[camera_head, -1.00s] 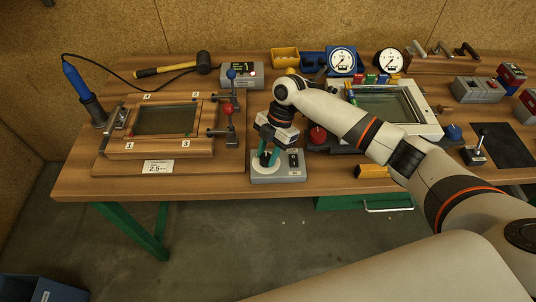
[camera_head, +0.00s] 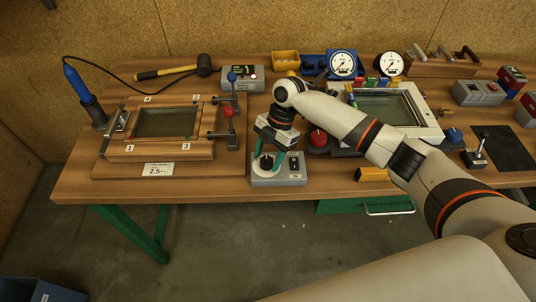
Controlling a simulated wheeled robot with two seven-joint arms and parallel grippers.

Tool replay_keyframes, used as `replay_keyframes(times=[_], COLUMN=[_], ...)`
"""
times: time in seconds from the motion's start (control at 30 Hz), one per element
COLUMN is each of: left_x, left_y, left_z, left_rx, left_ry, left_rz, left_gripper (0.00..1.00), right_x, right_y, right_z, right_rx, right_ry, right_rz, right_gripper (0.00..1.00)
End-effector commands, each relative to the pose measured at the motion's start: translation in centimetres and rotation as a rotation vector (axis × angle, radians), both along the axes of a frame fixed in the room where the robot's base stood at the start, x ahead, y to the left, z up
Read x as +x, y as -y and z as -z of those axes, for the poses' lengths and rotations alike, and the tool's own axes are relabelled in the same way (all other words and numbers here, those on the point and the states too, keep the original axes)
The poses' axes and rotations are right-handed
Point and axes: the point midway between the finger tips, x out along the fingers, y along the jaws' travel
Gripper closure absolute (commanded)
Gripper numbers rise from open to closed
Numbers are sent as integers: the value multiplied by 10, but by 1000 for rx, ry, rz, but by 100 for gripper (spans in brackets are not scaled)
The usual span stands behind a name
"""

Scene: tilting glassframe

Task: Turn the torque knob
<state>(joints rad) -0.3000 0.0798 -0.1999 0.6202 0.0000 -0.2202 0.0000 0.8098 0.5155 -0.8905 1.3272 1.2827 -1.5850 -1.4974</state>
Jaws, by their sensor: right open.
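The torque knob is a dark round dial (camera_head: 267,162) on top of a small grey control box (camera_head: 280,181) near the table's front edge, at the middle of the view. My right gripper (camera_head: 267,158) comes down from above on the box. Its two green fingers are open, one on each side of the knob. Whether the fingers touch the knob cannot be told. The knob's far side is partly hidden by the gripper. My left gripper is not in view.
Left of the box, a wooden frame with a glass pane (camera_head: 166,122) lies on a board with red and blue lever clamps. A red knob (camera_head: 318,138) and a yellow block (camera_head: 371,174) are to the right. Gauges (camera_head: 343,64) stand behind. The table's front edge is close.

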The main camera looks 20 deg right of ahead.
Motion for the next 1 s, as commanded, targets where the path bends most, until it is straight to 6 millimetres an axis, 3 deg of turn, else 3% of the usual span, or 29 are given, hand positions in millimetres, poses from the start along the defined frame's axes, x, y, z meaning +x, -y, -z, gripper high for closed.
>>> replay_keyframes(times=[0.17, 0.6, 0.8, 1.0], left_x=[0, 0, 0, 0], left_y=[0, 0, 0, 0], left_z=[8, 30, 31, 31], left_rx=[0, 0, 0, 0], left_ry=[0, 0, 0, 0], left_rz=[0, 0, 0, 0], left_gripper=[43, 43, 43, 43], right_x=[5, 21, 22, 23], right_y=[7, 35, 40, 40], right_z=[-17, -96, -110, -111], right_rx=[1, 0, 0, 0], right_ry=[5, 3, 1, 1], right_rz=[1, 1, 0, 0], right_gripper=[46, 46, 46, 46])
